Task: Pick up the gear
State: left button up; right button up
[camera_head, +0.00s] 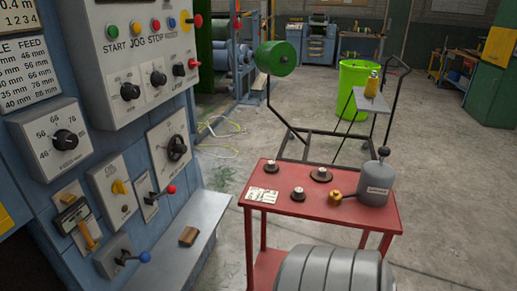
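Several small dark round pieces with paler raised hubs, which look like gears, lie on a red table. One lies at the back left (271,167), one at the middle front (298,194) and one at the back middle (321,175). They are too small for me to make out teeth. The red table (235,215) stands at the centre right. Neither of my grippers is in view.
A grey canister (374,188) with a brass end piece (335,197) and a white card (262,195) share the tabletop. A blue control panel (75,165) fills the left. A grey ribbed form (335,272) covers the table's front. A green bin (352,90) stands behind.

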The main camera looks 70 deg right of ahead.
aim_at(270, 167)
jog(key=z, duration=2.25)
